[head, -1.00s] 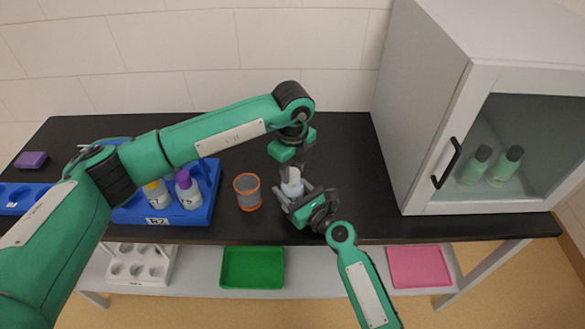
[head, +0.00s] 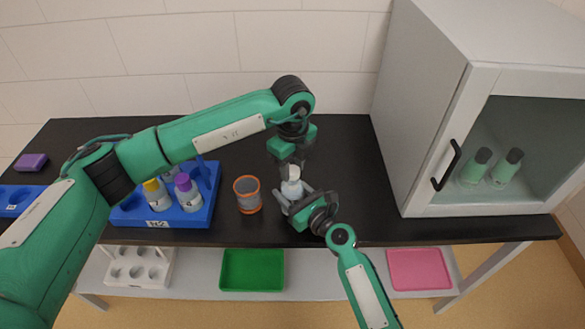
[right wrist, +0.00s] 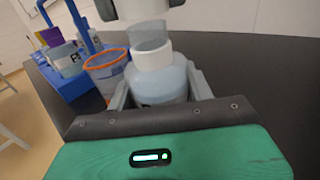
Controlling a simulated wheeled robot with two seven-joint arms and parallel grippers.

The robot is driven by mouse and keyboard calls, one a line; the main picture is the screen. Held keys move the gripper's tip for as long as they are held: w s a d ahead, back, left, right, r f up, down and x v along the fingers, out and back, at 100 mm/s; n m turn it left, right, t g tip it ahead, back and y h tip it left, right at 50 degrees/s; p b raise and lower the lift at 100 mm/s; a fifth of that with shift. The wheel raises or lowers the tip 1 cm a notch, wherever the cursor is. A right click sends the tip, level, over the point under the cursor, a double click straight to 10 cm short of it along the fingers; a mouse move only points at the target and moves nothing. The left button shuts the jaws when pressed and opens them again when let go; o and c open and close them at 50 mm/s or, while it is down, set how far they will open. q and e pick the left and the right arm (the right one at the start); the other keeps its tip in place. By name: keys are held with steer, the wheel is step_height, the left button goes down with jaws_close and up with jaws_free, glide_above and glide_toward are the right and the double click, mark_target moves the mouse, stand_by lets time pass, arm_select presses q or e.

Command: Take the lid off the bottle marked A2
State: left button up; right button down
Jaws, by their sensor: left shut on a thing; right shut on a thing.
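A pale bottle (head: 292,189) stands upright near the table's front edge, and its rounded body also shows in the right wrist view (right wrist: 160,80). My right gripper (head: 290,198) is shut around its body from the front. The bottle's mark is not readable.
An orange-rimmed cup (head: 248,194) stands just left of the bottle. A blue rack (head: 195,217) holds bottles with yellow (head: 151,186) and purple (head: 182,181) lids. A cabinet (head: 425,130) with two green bottles stands right. Green (head: 252,270) and pink (head: 420,269) trays lie below.

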mark_target(292, 170)
arm_select(q)
steer(key=shift+r, duration=0.2)
steer(key=shift+r, duration=2)
arm_select(e)
steer(key=shift+c, duration=2.4)
jaws_free()
steer(key=shift+s, duration=0.1)
